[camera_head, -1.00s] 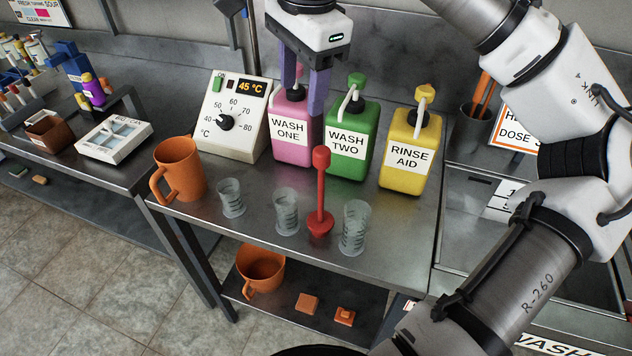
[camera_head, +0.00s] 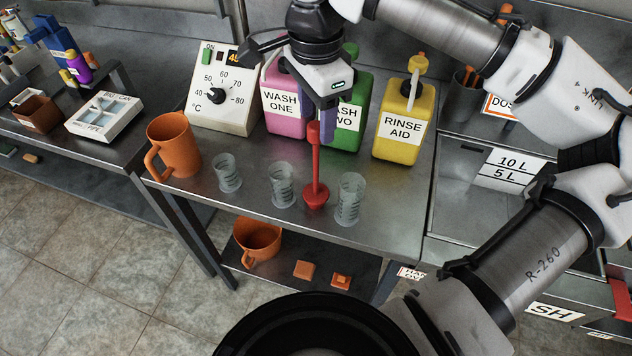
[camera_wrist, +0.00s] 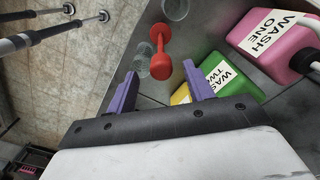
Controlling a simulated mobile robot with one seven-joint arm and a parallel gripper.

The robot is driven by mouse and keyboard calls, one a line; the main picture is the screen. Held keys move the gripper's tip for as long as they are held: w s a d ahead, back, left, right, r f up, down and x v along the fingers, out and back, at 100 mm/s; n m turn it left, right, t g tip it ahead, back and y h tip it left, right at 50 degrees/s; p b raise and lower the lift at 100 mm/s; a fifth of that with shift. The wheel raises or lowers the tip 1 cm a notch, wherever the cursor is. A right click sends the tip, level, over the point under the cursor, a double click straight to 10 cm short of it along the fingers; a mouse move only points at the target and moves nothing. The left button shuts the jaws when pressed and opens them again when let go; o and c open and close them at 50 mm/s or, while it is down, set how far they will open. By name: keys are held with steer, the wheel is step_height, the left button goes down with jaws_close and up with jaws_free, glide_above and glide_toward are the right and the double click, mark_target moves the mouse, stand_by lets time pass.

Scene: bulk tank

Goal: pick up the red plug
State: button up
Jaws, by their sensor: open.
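The red plug (camera_head: 316,172) stands upright on the steel table, with a round knob on top, a thin stem and a flared base. It stands between two clear measuring cups. In the wrist view the red plug (camera_wrist: 160,52) lies ahead of the jaws, roughly centred between them. My gripper (camera_head: 320,128) is open, pointing down, with its purple fingers around the height of the plug's knob in the head view. In the wrist view my gripper (camera_wrist: 162,92) has nothing between its fingers. Whether a finger touches the plug cannot be told.
Clear cups (camera_head: 283,185), (camera_head: 349,199) and (camera_head: 228,173) stand close by. Behind are the pink jug (camera_head: 284,115), green jug (camera_head: 350,120) and yellow jug (camera_head: 403,125). An orange jug (camera_head: 175,148) and a temperature box (camera_head: 220,95) are left. The table front is clear.

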mark_target(316, 125)
steer(key=shift+f, duration=1.5)
steer(key=shift+c, duration=0.4)
jaws_close()
